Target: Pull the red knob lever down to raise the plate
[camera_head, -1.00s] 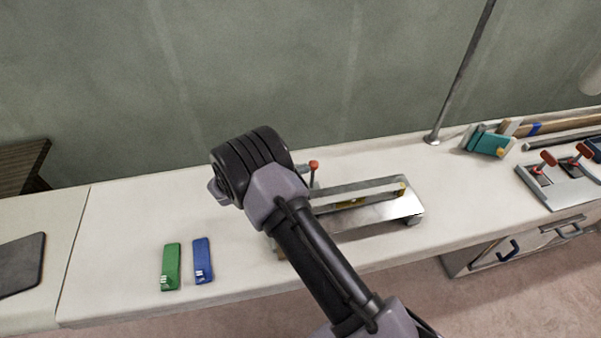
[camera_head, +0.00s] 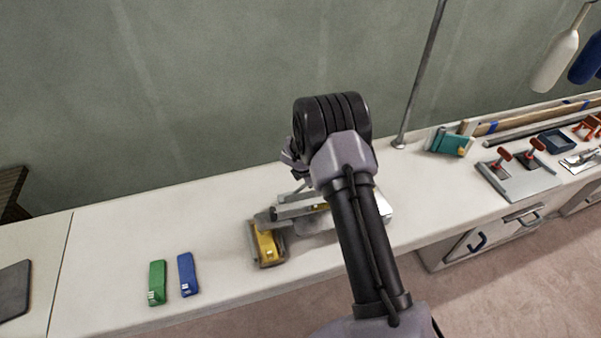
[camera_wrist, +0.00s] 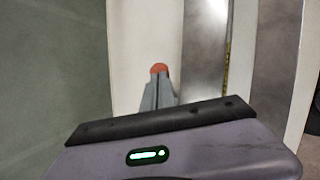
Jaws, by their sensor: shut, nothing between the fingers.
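The red knob (camera_wrist: 159,69) shows in the wrist view just beyond the tips of my gripper (camera_wrist: 158,82). My gripper is shut and empty, its tips at or very near the knob; I cannot tell whether they touch. In the head view, my gripper (camera_head: 291,158) is partly hidden behind my wrist, above the left end of the metal plate fixture, and the knob and its lever are hidden there. The bright metal plate (camera_head: 384,204) lies low over the bench, partly covered by my arm. A yellow block (camera_head: 267,243) is at the fixture's left end.
A green block (camera_head: 157,283) and a blue block (camera_head: 187,274) lie on the white bench (camera_head: 110,235) at the left. A thin post (camera_head: 419,75) stands behind. At right is a grey panel with red-handled clamps (camera_head: 522,180). The bench between blue block and fixture is clear.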

